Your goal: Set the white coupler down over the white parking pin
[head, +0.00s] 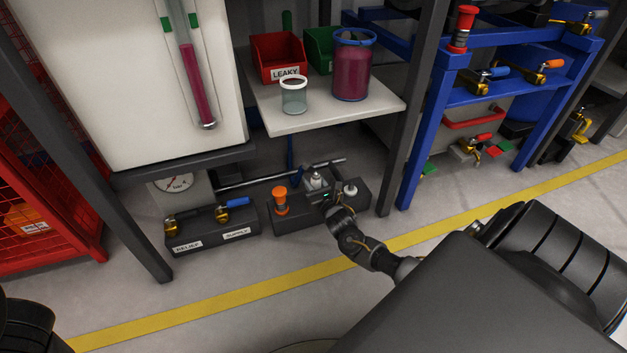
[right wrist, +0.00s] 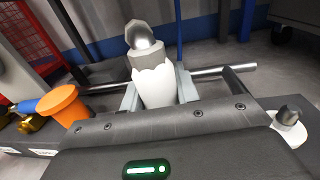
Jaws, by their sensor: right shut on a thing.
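My right gripper (head: 317,188) is shut on the white coupler (head: 315,178), low over the dark parking block. In the right wrist view the coupler (right wrist: 154,85) stands roughly upright between the two fingers (right wrist: 157,92), with a metal hex collar and rounded tip on top. Its lower end is hidden behind the gripper body. The white parking pin (head: 350,188), white with a dark tip, stands on the block right of the coupler, apart from it. It also shows at the right of the wrist view (right wrist: 289,128). My left gripper is out of view.
An orange coupler (head: 280,201) stands on the left of the dark block (head: 300,220). A RELIEF/SUPPLY valve block (head: 212,238) is further left. A metal bar (head: 260,180) runs behind. A shelf (head: 325,118) with bins and jars hangs above, and a dark post (head: 409,110) stands right.

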